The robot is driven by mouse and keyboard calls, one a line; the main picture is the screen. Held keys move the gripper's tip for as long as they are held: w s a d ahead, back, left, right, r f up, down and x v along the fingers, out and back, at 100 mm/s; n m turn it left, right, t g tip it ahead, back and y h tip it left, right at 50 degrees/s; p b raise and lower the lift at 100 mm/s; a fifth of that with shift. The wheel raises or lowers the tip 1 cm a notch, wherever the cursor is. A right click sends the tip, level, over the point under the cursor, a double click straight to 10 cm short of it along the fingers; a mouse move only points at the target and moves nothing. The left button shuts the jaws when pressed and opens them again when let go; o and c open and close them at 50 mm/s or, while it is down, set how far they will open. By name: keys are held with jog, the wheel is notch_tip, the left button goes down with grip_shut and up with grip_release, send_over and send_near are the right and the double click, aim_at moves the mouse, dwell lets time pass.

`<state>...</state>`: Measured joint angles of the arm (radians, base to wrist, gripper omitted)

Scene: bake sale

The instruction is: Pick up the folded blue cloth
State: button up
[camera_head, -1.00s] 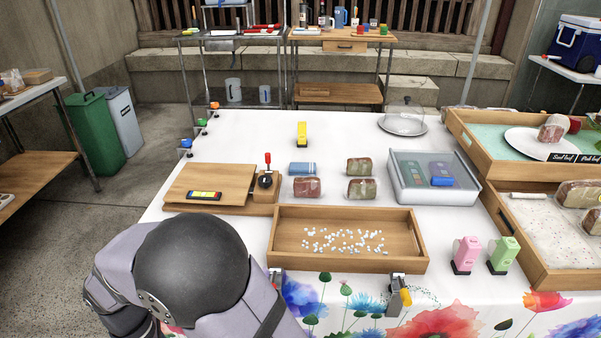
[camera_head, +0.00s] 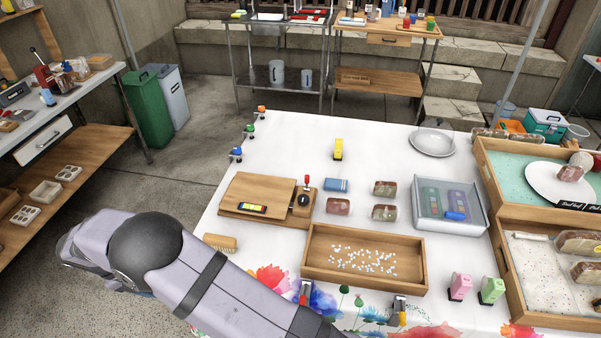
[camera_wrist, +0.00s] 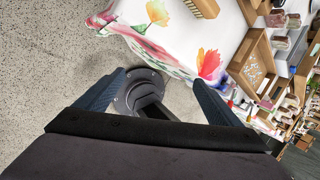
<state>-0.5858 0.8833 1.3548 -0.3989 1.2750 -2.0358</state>
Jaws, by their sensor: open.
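The folded blue cloth (camera_head: 337,185) lies flat on the white table in the head view, behind a wrapped loaf and right of the wooden board. Nothing lies on top of it. My gripper (camera_wrist: 165,85) shows in the wrist view with its two dark fingers spread wide and nothing between them. It hangs off the front edge of the table, over the floor and my own base, well away from the cloth. In the head view my gripper is out of the frame and only my arm shows. I cannot make out the cloth in the wrist view.
Wrapped loaves (camera_head: 338,206) sit close to the cloth. A board with a red-handled lever (camera_head: 307,181) stands to its left. A wooden tray (camera_head: 364,280) with white bits lies in front, a clear-lidded box (camera_head: 484,222) to the right. The tabletop behind the cloth is mostly clear.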

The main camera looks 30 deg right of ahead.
jog(key=w+d+r+m+t+b, duration=0.1)
jog(key=w+d+r+m+b, duration=0.15)
jog(key=w+d, duration=0.55)
jog(key=w+d+r+m+t+b, duration=0.1)
jog(key=w+d+r+m, duration=0.2)
jog(key=w+d, duration=0.45)
jog(key=d+r+m+t+h+b, duration=0.1)
jog(key=d+r+m+b, duration=0.15)
jog(key=d, duration=0.75)
jog(key=s+d+r+m+b, duration=0.1)
jog(key=d+r+m+b, duration=0.15)
jog(key=d, duration=0.65)
jog(key=d+r+m+t+h+b, duration=0.15)
jog(key=d+m, duration=0.25)
jog(key=d, duration=0.6)
jog(key=m+y+p, duration=0.5)
jog(key=m, duration=2.2)
send_over(336, 182)
jog(key=s+a, duration=0.3)
notch_tip(336, 182, down, 12)
jog(key=shift+n+g, duration=0.25)
jog(key=shift+d+p+x, duration=0.2)
jog(key=shift+p+x, duration=0.5)
jog(key=shift+x, duration=3)
jog(key=shift+w+r, duration=0.15)
jog(key=shift+w, duration=0.05)
